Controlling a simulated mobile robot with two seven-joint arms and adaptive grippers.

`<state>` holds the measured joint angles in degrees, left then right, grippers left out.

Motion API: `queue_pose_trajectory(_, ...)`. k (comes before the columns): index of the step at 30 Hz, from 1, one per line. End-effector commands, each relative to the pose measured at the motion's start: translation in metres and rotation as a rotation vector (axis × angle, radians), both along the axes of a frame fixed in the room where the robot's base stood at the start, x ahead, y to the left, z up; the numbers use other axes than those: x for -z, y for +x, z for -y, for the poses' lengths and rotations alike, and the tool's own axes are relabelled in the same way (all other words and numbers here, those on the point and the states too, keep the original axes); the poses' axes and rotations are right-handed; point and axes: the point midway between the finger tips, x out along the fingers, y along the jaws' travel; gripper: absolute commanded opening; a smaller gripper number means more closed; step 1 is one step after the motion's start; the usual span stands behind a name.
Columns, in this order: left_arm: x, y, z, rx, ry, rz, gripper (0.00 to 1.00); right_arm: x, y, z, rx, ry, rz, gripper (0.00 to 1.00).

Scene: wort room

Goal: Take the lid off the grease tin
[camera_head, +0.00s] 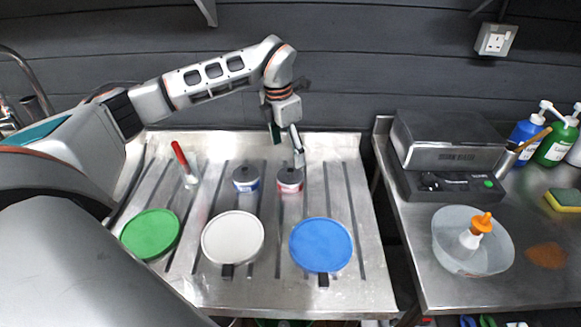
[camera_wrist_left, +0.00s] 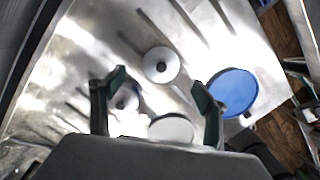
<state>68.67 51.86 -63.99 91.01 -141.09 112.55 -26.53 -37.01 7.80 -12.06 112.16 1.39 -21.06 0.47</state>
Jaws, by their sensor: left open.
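Two small tins with grey tops stand on the ribbed steel drainer, one with a blue label (camera_head: 246,180) and one with a red label (camera_head: 290,181). I cannot read which holds grease. My left gripper (camera_head: 287,147) is open and empty, pointing down just above and behind the red-labelled tin. In the left wrist view, the open fingers (camera_wrist_left: 157,95) are spread, with the red-labelled tin's round grey top (camera_wrist_left: 161,65) beyond them. The blue-labelled tin (camera_wrist_left: 127,98) shows near the left finger. Both tops appear to be on. My right gripper is not in view.
Green (camera_head: 150,234), white (camera_head: 233,238) and blue (camera_head: 321,245) discs lie in front of the tins. A red-handled brush (camera_head: 184,163) lies left.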

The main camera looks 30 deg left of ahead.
Motion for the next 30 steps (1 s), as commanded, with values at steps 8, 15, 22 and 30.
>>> queue_pose_trajectory(8,0.026,0.002,0.002,0.0,0.0,-0.002,0.74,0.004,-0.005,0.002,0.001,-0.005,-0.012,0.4)
queue_pose_trajectory(15,0.055,0.001,0.004,0.001,-0.002,-0.005,0.74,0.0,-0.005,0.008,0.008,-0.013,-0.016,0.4)
queue_pose_trajectory(22,0.076,0.004,0.005,0.0,0.0,-0.001,0.74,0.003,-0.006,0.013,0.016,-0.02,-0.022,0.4)
queue_pose_trajectory(30,0.077,0.004,0.005,0.0,0.0,0.0,0.64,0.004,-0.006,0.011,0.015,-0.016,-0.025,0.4)
